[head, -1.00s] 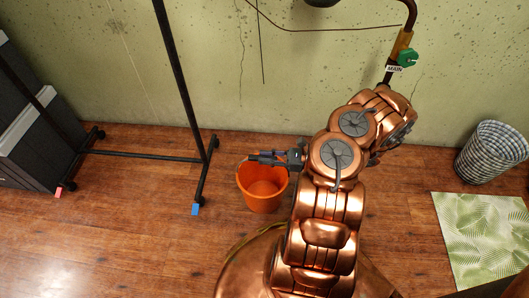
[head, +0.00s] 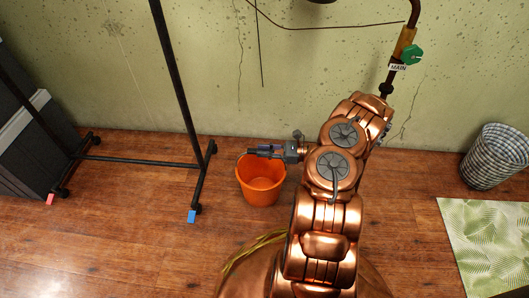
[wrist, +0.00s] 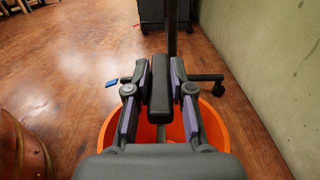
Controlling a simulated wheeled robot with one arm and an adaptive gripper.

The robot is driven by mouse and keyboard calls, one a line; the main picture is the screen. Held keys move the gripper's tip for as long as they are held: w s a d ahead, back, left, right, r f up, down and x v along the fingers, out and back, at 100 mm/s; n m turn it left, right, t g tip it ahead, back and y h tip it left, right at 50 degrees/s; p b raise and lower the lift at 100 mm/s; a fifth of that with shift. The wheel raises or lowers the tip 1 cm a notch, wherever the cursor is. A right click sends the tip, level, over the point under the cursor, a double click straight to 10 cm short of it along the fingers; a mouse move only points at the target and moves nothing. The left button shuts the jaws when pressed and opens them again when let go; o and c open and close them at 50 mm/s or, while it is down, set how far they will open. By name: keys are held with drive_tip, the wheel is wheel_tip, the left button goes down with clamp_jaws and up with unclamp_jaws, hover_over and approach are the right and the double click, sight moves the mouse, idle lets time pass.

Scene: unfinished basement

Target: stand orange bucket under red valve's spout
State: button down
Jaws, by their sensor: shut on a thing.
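The orange bucket (head: 262,190) is upright beside the black rack's right foot, near the green wall. My gripper (head: 262,151) is over its rim in the head view. In the wrist view, my gripper (wrist: 160,88) is shut on a dark grip, seemingly the bucket's handle, with the orange bucket (wrist: 219,130) below. I cannot tell whether the bucket touches the floor. No red valve shows. A green valve (head: 411,55) with a "MAIN" tag is on the pipe at upper right.
A black rack (head: 180,85) with a blue-tipped foot (head: 191,216) stands left of the bucket. A dark cabinet (head: 25,150) is at far left. A checked basket (head: 495,157) and leaf-patterned mat (head: 485,240) are at right.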

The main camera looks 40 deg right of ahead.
drive_tip(key=c, duration=1)
unclamp_jaws()
